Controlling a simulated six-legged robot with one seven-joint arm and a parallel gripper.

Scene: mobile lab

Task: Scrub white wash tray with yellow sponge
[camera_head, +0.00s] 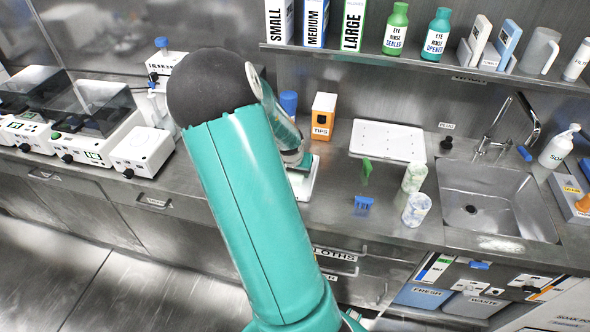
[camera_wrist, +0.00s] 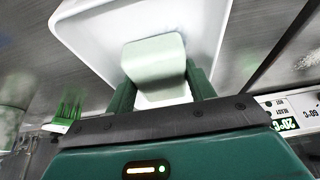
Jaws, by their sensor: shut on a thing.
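My gripper (camera_wrist: 160,82) is shut on a pale, greenish-white block (camera_wrist: 154,60), seemingly the sponge; it does not look clearly yellow here. The block sits between the two green fingers, over the white wash tray (camera_wrist: 88,28) in the wrist view. I cannot tell whether the block touches the tray. In the head view, part of a white tray (camera_head: 308,185) shows on the counter beside my arm, which hides the rest of it. My gripper's fingers and the block are hidden there.
A blue brush (camera_head: 362,204) and a green one (camera_head: 367,168) are nearby. A sink (camera_head: 490,205) lies further right; white instruments (camera_head: 105,130) stand left.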

